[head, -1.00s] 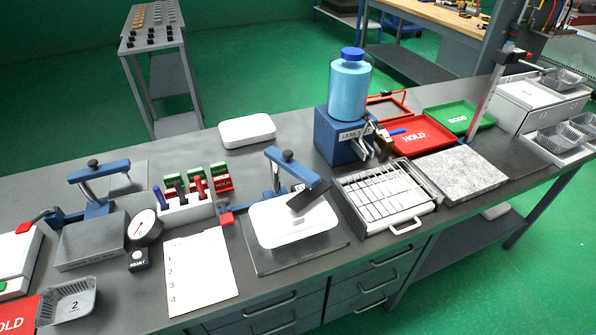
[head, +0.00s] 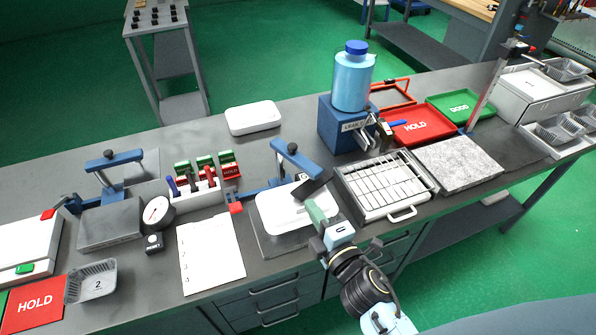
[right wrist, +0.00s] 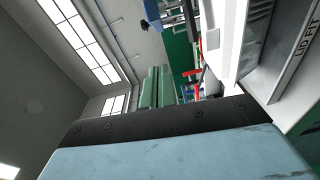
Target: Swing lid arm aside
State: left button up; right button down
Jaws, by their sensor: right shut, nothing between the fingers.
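The blue lid arm (head: 298,160) with a black knob stands over the white lid (head: 275,215) at the middle of the bench. Its dark pad (head: 314,186) hangs tilted at the arm's front end, above the lid. My right gripper (head: 316,211) is shut and empty, with its greenish fingers over the lid's right part, just in front of the pad. I cannot tell whether it touches the lid or arm. A grey edge marked LID FIT (right wrist: 290,50) shows at the right of the right wrist view. My left gripper is not in view.
The wire-rack tray (head: 385,185) stands close on the right, with the blue LEAK box and bottle (head: 353,80) behind. A rack of red and green holders (head: 205,185) and a numbered sheet (head: 211,254) are on the left. A white case (head: 253,118) lies behind.

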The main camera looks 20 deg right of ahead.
aim_at(295, 154)
jog(key=shift+n+y, duration=0.6)
jog(key=shift+n, duration=0.1)
jog(key=w+a, duration=0.1)
jog(key=w, duration=0.2)
jog(key=w+a, duration=0.1)
jog(key=w, duration=0.3)
jog(key=w+a+p, duration=0.1)
jog(key=w, duration=0.2)
jog(key=shift+w+a, duration=0.15)
jog(key=d, duration=0.1)
jog(key=w+d+p, duration=0.1)
jog(key=d, duration=0.1)
jog(key=shift+d, duration=0.1)
jog(key=shift+w+d, duration=0.1)
jog(key=shift+d, duration=0.1)
jog(key=shift+f, duration=0.1)
jog(key=shift+d, duration=0.15)
jog(key=shift+d+n+y, duration=0.25)
jog(key=shift+n+y, duration=0.05)
jog(key=shift+y, duration=0.2)
